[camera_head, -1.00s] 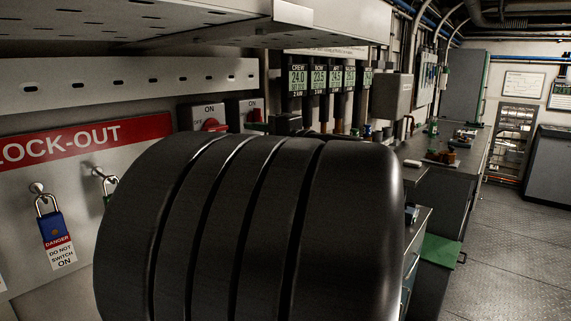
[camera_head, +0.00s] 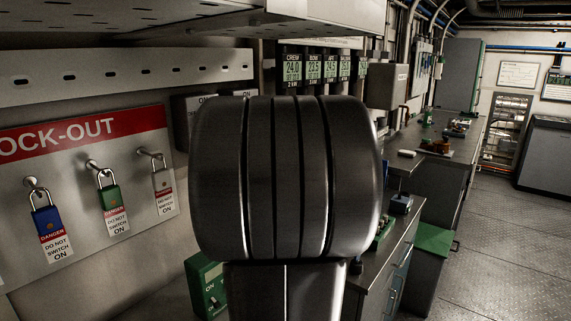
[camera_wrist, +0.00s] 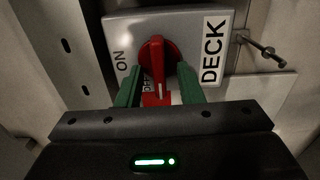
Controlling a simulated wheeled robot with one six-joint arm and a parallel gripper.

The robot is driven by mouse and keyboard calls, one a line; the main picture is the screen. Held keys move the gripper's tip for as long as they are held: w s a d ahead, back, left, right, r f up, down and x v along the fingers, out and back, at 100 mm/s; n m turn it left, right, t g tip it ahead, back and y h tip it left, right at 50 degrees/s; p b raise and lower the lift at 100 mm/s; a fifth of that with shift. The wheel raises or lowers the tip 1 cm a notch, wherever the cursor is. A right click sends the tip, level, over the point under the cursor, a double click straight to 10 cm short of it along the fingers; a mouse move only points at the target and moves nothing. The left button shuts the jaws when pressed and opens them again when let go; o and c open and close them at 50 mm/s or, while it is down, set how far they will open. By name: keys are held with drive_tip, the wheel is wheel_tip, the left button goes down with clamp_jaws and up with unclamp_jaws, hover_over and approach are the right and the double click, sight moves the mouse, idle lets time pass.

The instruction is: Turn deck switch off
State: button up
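The deck switch is a grey plate (camera_wrist: 112,28) with a red rotary knob (camera_wrist: 156,58) and a "DECK" label (camera_wrist: 213,50), in the wrist view. "ON" is printed left of the knob, and lettering just below it is mostly hidden. The knob's bar points down the picture, towards my gripper. My gripper (camera_wrist: 159,88) has green fingers standing either side of the bar, with gaps visible, so it is open around it; contact is not clear.
A slotted rail (camera_head: 130,75) and shelf overhang above. In the wrist view a metal peg (camera_wrist: 262,48) projects right of the switch. Benches stand right; the floor (camera_head: 500,230) is clear.

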idle(0.3)
drive_tip(key=v, duration=1.4)
drive_tip(key=w+a+m+p, duration=0.5)
drive_tip(key=w+a+m, duration=0.2)
drive_tip(key=a, duration=0.4)
drive_tip(key=shift+w+r, duration=0.25)
drive_tip(key=shift+w, duration=0.6)
